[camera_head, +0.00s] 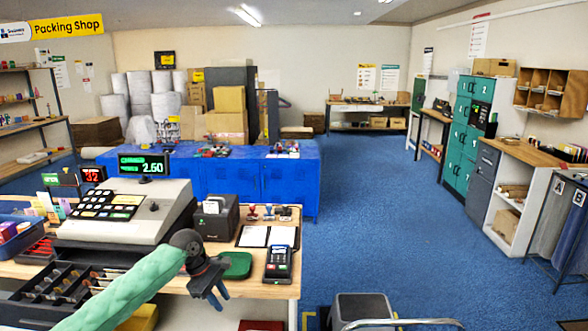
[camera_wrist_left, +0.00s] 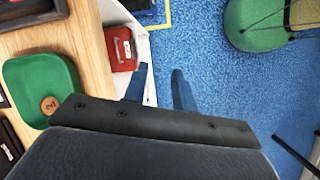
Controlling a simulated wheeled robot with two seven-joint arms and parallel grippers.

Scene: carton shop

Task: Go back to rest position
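My left gripper (camera_head: 217,293) comes in from the left on a green-sleeved arm and hangs just past the front right part of the counter (camera_head: 180,287). In the left wrist view its two blue fingers (camera_wrist_left: 160,84) stand apart with nothing between them, over the counter's edge and the blue floor. My right gripper does not show in either view.
The counter holds a cash register (camera_head: 120,215), a card terminal (camera_head: 279,264), a green tray (camera_head: 237,265) and an open cash drawer (camera_head: 60,290). The green tray in the left wrist view (camera_wrist_left: 40,78) holds a coin. Blue carpet (camera_head: 370,220) is clear to the right.

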